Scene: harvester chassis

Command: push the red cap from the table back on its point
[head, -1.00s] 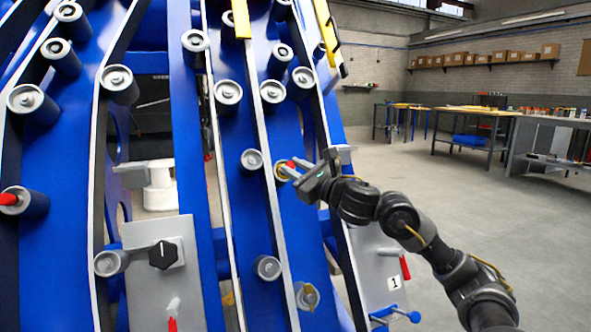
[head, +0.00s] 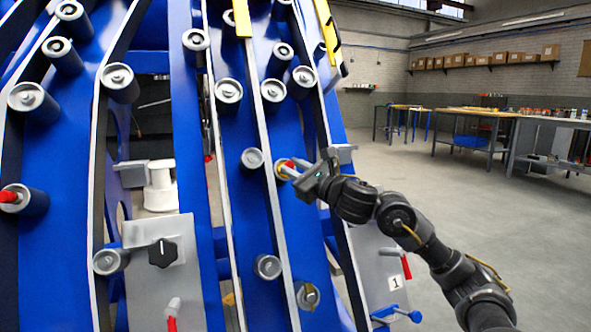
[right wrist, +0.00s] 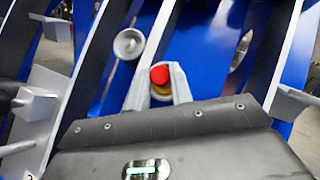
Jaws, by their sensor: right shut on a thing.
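The red cap (head: 287,165) is at the tips of my right gripper (head: 285,170), over the blue channel right of the middle rail. In the right wrist view the cap (right wrist: 159,75) sits between the two grey fingers (right wrist: 160,88), which are shut on it. A yellow ring (right wrist: 161,90) shows just below the red part. The fingers and cap hide what lies behind, so I cannot tell whether the cap is seated on a point. My left gripper is not in view.
Grey rollers stand on the blue channels, one (head: 252,159) close left of the cap. Another, with a yellowish ring (head: 308,296), is below. A red-tipped roller (head: 24,200) is at far left. Raised grey rails (head: 272,200) divide the channels. Open floor lies to the right.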

